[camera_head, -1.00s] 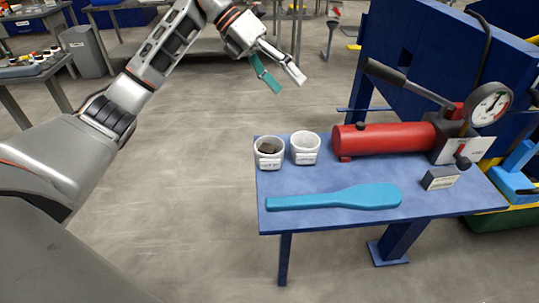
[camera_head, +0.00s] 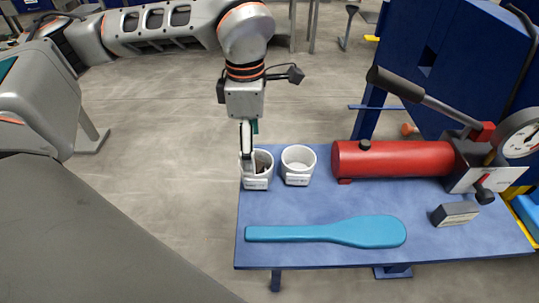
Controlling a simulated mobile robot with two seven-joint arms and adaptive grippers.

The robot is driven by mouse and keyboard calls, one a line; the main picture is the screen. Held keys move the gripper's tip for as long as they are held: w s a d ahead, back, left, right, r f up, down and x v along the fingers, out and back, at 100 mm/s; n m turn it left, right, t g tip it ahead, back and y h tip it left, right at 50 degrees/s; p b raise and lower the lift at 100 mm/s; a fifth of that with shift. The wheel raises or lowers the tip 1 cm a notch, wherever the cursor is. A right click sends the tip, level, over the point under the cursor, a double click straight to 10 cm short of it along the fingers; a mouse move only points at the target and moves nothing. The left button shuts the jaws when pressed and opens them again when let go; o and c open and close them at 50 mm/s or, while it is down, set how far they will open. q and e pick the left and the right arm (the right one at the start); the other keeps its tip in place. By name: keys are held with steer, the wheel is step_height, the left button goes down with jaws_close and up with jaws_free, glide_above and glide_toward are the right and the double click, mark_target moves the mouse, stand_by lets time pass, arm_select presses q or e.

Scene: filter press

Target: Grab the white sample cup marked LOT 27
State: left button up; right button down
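Two white sample cups stand upright on the blue table (camera_head: 300,210). The left cup (camera_head: 257,184) shows dark contents and has a label on its front. The right cup (camera_head: 297,163) looks empty and also has a front label. The print on both labels is too small to read. My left gripper (camera_head: 248,150) points down at the left cup, its fingertips overlapping the cup's back left rim. The fingers are seen nearly edge-on, so their gap and any contact with the cup are unclear. My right gripper is out of view.
A red cylinder pump (camera_head: 390,159) with a lever and gauge (camera_head: 519,139) lies right of the cups. A blue paddle (camera_head: 340,232) lies along the front of the table. A small grey block (camera_head: 455,214) sits at the right. The table between paddle and cups is clear.

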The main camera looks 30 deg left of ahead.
mark_target(256, 164)
arm_select(q)
steer(key=shift+w+f, duration=0.25)
steer(key=shift+w, duration=0.1)
steer(key=shift+f, duration=0.4)
steer(key=shift+s+f, duration=0.25)
steer(key=shift+f, duration=0.45)
steer(key=shift+w+f, duration=0.1)
steer(key=shift+f, duration=0.15)
steer(key=f, duration=0.4)
steer(key=shift+w+d+f+b, duration=0.15)
steer(key=shift+w+f+b, duration=0.1)
steer(key=shift+b, duration=0.15)
steer(key=shift+f, duration=0.15)
steer(key=c, duration=1.1)
steer(key=shift+w, duration=0.1)
steer(key=shift+c, duration=0.7)
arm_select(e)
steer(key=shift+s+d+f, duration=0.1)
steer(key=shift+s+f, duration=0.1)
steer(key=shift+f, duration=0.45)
